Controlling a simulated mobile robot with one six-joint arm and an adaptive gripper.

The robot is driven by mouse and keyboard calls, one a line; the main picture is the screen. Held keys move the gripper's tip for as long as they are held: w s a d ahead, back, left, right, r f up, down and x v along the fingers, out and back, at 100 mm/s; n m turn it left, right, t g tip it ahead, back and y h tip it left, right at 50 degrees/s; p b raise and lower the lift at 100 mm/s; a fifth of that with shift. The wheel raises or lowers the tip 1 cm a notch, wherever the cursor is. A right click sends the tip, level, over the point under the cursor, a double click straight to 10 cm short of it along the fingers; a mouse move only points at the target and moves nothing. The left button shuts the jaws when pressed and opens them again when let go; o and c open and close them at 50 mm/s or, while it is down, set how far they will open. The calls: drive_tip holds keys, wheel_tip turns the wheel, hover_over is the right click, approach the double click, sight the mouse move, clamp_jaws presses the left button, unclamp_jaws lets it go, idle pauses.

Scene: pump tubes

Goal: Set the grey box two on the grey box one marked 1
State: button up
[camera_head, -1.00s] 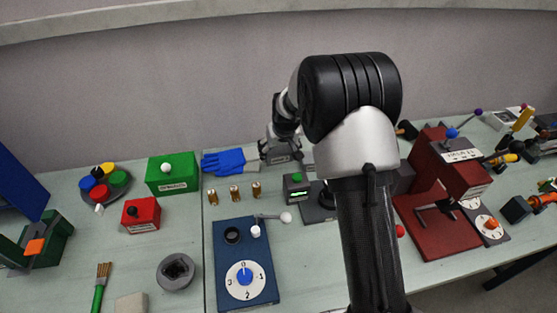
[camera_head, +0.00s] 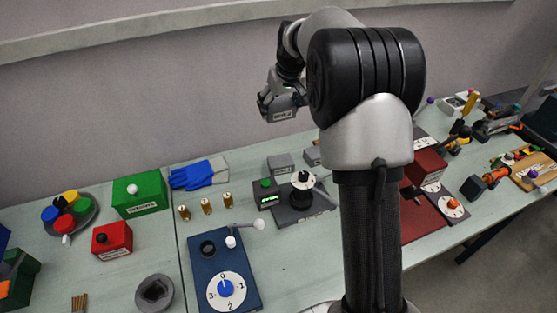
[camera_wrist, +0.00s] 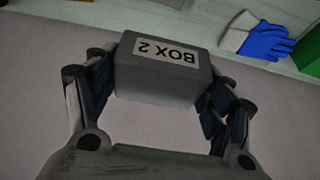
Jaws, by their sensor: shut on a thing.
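Grey box two (camera_head: 287,113) is held in my gripper (camera_head: 281,103), high above the back of the bench. In the wrist view the box (camera_wrist: 160,84) sits between both fingers of my gripper (camera_wrist: 165,92). Its label reads "BOX 2" and appears upside down there. My gripper is shut on it. A grey box (camera_head: 281,163) stands on the bench below the held box, clear of it. A second grey block (camera_head: 312,156) stands just right of that, partly hidden by my arm. No mark 1 is readable on either, so I cannot tell which is box one.
A dark device with a green display (camera_head: 267,197) and a lever unit (camera_head: 303,202) stand in front of the grey boxes. Blue gloves (camera_head: 193,175) and a green box (camera_head: 140,195) lie to the left. The wall (camera_head: 190,90) rises close behind.

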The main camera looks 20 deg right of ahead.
drive_tip(key=shift+s+d+f, duration=0.1)
drive_tip(key=shift+d+f, duration=0.25)
drive_tip(key=shift+f, duration=0.05)
wheel_tip(320, 180, down, 19)
drive_tip(key=b, duration=0.6)
drive_tip(key=shift+r, duration=0.1)
drive_tip(key=shift+b, duration=0.3)
drive_tip(key=shift+f, duration=0.25)
drive_tip(key=o, duration=1.2)
drive_tip(key=shift+r, duration=0.1)
drive_tip(key=shift+c, duration=0.2)
